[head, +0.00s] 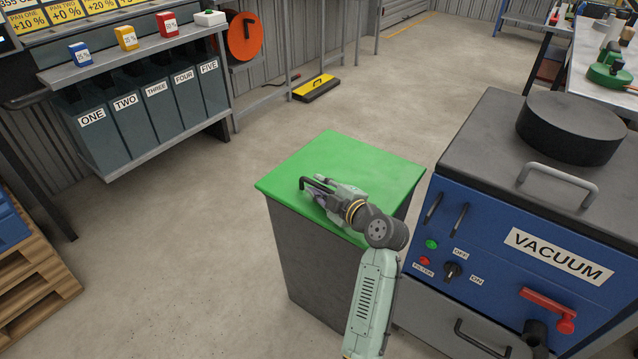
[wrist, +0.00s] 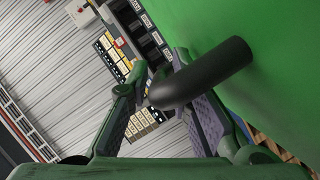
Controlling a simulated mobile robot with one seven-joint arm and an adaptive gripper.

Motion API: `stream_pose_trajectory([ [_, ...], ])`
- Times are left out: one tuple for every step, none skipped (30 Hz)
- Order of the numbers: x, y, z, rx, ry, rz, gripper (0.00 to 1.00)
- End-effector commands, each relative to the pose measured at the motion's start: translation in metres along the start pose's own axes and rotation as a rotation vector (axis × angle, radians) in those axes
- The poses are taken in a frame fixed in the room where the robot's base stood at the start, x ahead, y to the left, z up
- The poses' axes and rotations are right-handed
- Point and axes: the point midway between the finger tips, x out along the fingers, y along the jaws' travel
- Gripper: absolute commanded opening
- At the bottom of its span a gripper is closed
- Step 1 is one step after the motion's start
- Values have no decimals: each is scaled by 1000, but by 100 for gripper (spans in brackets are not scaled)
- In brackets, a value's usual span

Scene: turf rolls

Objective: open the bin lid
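The bin has a flat green lid (head: 372,172), which lies level and closed on its dark grey body (head: 318,262). A black bar handle (head: 304,184) shows on the lid by my gripper (head: 314,187). In the wrist view the handle (wrist: 215,75) juts from the green lid (wrist: 275,60) and crosses in front of the right finger. Its end lies between the spread fingers of my gripper (wrist: 160,62), close to the left one. The fingers stand apart, and I see no clear grip on the handle.
A blue vacuum unit (head: 520,235) with a dark top stands close at the bin's right. A shelf with grey numbered bins (head: 150,105) is at the back left, and a pallet (head: 35,270) is at the left. The floor left of the bin is clear.

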Motion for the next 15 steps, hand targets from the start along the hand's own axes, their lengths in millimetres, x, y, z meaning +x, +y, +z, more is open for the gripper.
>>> stream_pose_trajectory([
  [3, 0, -1, 0, 1, -1, 20],
  [4, 0, -1, 0, 1, -1, 20],
  [5, 0, 0, 0, 1, -2, 20],
  [5, -1, 0, 0, 1, -2, 20],
  [5, -1, 0, 0, 1, -1, 20],
  [5, -1, 0, 0, 0, -1, 20],
  [5, -1, 0, 0, 0, -1, 20],
  [5, -1, 0, 0, 0, -1, 20],
  [5, -1, 0, 0, 0, -1, 20],
  [5, -1, 0, 0, 0, -1, 20],
  [5, -1, 0, 0, 0, -1, 18],
  [5, -1, 0, 0, 0, -1, 15],
  [5, -1, 0, 0, 0, -1, 13],
  [5, -1, 0, 0, 0, -1, 11],
  [5, -1, 0, 0, 0, -1, 8],
])
